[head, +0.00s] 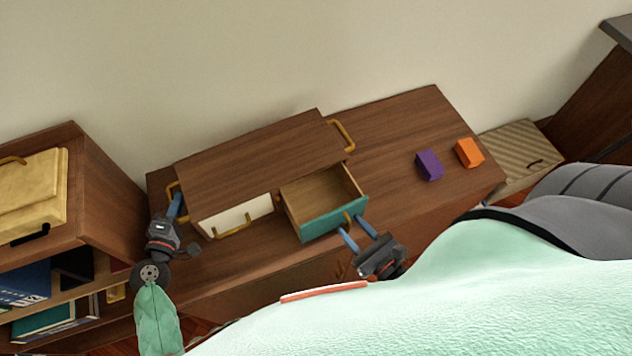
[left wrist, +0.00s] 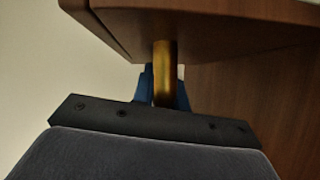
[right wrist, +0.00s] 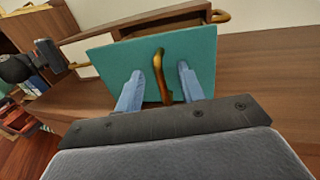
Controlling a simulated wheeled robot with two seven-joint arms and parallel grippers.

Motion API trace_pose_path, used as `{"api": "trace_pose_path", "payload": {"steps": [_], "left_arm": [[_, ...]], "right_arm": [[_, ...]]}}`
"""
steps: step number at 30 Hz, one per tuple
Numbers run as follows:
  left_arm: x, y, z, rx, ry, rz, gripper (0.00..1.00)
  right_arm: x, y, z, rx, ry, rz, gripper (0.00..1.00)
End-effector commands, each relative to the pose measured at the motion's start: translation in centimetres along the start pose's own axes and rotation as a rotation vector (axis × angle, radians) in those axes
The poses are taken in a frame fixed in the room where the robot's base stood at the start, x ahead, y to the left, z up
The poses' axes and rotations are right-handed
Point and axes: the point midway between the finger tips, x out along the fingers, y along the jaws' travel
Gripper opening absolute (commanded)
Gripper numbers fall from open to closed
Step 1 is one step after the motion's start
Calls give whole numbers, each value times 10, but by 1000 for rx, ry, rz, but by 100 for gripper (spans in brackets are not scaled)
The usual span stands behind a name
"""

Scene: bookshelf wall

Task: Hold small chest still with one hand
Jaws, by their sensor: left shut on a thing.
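The small wooden chest (head: 255,165) stands on the long brown cabinet top. Its left side handle (head: 169,187) is brass, and the handle shows as a gold bar in the left wrist view (left wrist: 164,62). My left gripper (head: 176,203) is shut on that handle. The chest's teal drawer (head: 333,219) is pulled out and its inside looks empty. The white drawer (head: 236,216) beside it is closed. My right gripper (head: 357,232) is open in front of the teal drawer, with its blue fingers on either side of the brass drawer handle (right wrist: 160,75).
A purple block (head: 429,165) and an orange block (head: 468,153) sit on the cabinet top (head: 400,120) to the right of the chest. A bookshelf (head: 85,200) with a yellow case (head: 32,190) stands at the left. A striped box (head: 520,150) is at the far right.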

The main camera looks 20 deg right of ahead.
Motion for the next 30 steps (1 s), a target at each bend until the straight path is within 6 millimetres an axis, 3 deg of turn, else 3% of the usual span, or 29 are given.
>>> {"api": "trace_pose_path", "payload": {"steps": [1, 5, 18, 30], "left_arm": [[-1, -8, 1, -1, -1, -10, 0], [-1, -8, 1, -1, -1, -10, 0], [-1, -8, 1, -2, -2, -10, 0], [-1, -8, 1, -2, -2, -10, 0]], "right_arm": [[-1, 0, -2, 0, 0, 0, 39], [-10, 0, -2, 1, 1, -1, 39], [-70, 0, -2, 1, 0, -2, 39], [-77, 0, -1, 0, -2, 0, 39]]}}
